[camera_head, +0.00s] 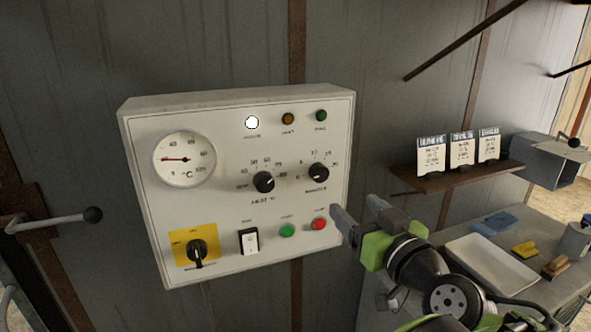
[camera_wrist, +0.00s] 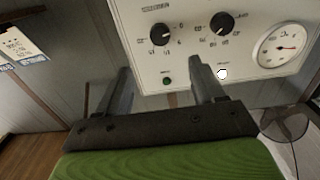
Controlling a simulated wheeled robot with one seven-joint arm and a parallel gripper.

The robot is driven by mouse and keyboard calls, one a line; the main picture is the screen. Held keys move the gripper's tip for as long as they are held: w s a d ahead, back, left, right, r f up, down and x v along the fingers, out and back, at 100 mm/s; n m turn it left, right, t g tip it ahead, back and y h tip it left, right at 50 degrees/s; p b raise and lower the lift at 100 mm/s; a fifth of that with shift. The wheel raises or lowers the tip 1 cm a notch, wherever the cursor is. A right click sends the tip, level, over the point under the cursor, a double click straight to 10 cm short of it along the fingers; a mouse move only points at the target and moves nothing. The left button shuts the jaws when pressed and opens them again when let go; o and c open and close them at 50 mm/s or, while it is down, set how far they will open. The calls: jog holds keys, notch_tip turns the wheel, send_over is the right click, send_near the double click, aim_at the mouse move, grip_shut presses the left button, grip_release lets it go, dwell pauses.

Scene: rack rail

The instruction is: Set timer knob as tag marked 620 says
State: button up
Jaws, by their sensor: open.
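A white control panel (camera_head: 225,225) on the wall carries two black knobs. The right one (camera_head: 319,172), with a minutes-like label below it, looks like the timer knob; it also shows in the wrist view (camera_wrist: 160,34), where the panel appears upside down. The left knob (camera_head: 264,182) has a °C label. I cannot read the pointer settings surely. Three white tags (camera_head: 462,150) stand on a small shelf; their print is too small to tell which is marked 620. My gripper (camera_head: 360,215) is open and empty, in front of the panel's lower right edge, apart from the knobs.
The panel also has a round gauge (camera_head: 184,159), a yellow-backed switch (camera_head: 197,250), a white rocker (camera_head: 248,241), green (camera_head: 287,231) and red (camera_head: 319,224) buttons, and lamps on top. The brown shelf (camera_head: 440,184) and a bench with a white tray (camera_head: 492,268) are at right.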

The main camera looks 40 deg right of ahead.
aim_at(321, 175)
jog(key=p+x, duration=0.4)
jog(key=x, duration=0.9)
jog(key=shift+w+d, duration=0.1)
jog(key=shift+c, duration=0.4)
jog(key=c, duration=1)
